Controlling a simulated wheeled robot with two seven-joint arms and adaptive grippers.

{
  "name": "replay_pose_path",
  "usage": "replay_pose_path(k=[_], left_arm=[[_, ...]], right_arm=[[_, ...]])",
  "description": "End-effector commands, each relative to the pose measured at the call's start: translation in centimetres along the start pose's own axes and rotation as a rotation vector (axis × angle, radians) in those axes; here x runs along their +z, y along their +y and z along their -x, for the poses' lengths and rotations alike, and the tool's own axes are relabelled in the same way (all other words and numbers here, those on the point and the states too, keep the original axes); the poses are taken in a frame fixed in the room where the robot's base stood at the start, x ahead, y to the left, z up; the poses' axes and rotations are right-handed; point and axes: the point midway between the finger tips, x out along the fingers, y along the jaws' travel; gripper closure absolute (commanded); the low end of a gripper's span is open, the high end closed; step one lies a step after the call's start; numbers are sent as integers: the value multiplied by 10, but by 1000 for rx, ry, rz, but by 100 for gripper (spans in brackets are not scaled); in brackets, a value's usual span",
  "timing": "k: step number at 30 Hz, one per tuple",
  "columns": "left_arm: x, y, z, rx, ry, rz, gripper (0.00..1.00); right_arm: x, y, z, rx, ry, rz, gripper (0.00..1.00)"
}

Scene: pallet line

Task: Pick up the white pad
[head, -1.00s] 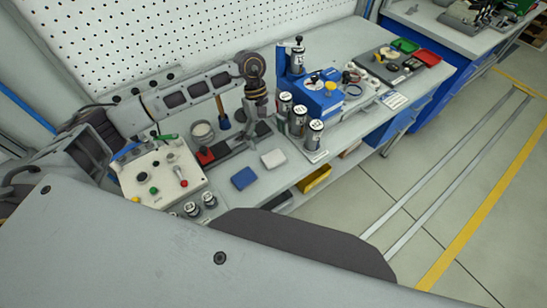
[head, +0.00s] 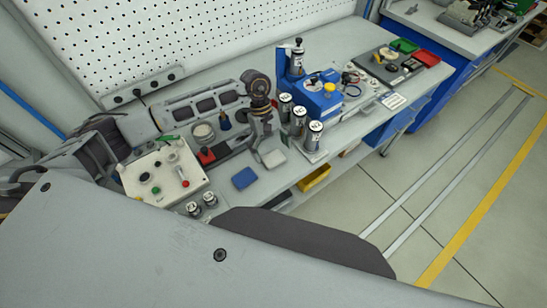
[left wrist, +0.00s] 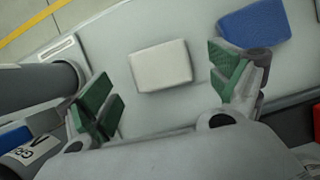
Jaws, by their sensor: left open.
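The white pad (head: 273,158) lies flat on the grey workbench, to the right of a blue pad (head: 244,178). In the left wrist view the white pad (left wrist: 161,65) lies between and slightly beyond the green fingertips, with the blue pad (left wrist: 254,23) at the upper right. My left gripper (head: 261,140) is just behind and above the white pad in the head view, pointing down. In the left wrist view my left gripper (left wrist: 162,90) is open with nothing between its fingers. My right gripper is not in view.
Labelled cylinders (head: 298,122) stand close to the right of the gripper. A white control box (head: 164,173) with buttons is at the left. A blue box (head: 322,97) stands behind the cylinders. The bench's front edge is near the pads.

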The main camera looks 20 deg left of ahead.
Motion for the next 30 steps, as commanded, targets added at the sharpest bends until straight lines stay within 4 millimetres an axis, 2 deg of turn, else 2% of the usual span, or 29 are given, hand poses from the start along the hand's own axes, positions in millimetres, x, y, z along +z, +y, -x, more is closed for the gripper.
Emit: replay_pose_path(k=[6, 9, 23, 30], left_arm=[[1, 0, -20, -1, -1, -1, 8], [1, 0, -24, -1, 0, -1, 8], [1, 0, -25, -1, 0, -1, 8], [0, 0, -25, -1, 0, -1, 39]], right_arm=[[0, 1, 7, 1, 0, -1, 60], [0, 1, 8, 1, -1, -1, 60], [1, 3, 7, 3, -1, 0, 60], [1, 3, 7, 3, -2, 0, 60]])
